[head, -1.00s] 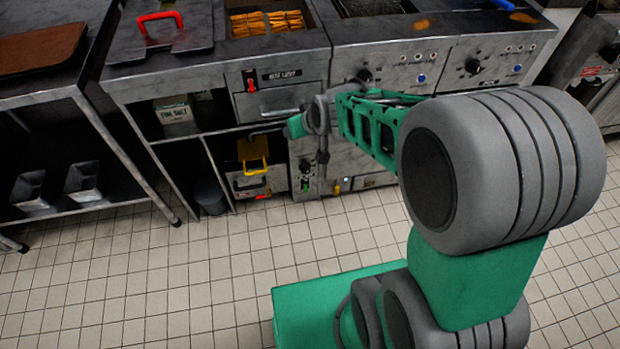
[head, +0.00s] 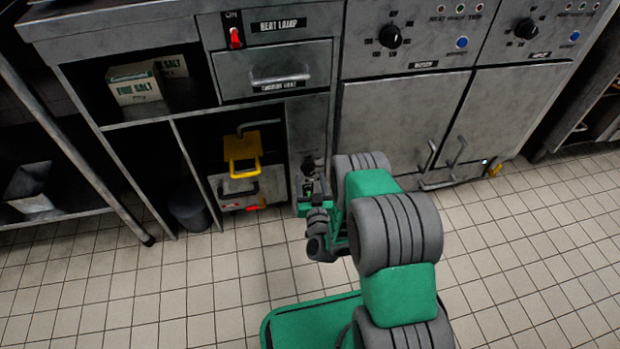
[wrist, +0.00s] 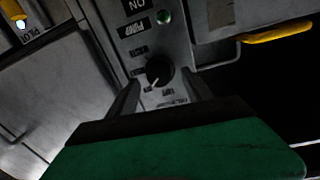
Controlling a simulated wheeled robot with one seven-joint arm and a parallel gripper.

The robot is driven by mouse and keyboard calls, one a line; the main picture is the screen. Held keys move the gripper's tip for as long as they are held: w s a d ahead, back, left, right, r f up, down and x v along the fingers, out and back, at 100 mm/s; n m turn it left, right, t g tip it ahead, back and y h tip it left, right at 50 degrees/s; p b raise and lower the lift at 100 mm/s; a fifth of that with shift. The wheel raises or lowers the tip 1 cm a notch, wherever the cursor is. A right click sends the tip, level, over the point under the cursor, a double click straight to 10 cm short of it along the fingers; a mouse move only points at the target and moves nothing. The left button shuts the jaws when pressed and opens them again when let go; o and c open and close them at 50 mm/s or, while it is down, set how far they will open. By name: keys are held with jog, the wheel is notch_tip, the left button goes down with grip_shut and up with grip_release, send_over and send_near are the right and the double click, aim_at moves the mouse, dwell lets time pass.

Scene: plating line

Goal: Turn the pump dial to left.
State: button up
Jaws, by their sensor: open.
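The pump dial (wrist: 159,72) is a round black knob with a pale pointer mark, on a narrow grey panel (wrist: 118,40). The wrist view shows the panel upside down, and the pointer slants to the lower left there.
A yellow handle (head: 241,150) juts from the open bay left of the panel. Cabinet doors (head: 400,125) are to its right. A red switch (head: 236,37) and a drawer (head: 270,72) are above. Floor (head: 190,290) in front is clear.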

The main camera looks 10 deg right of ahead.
aim_at(308, 168)
jog(key=shift+w+d, duration=0.15)
jog(key=shift+w, duration=1)
jog(key=shift+c, duration=0.3)
grip_shut()
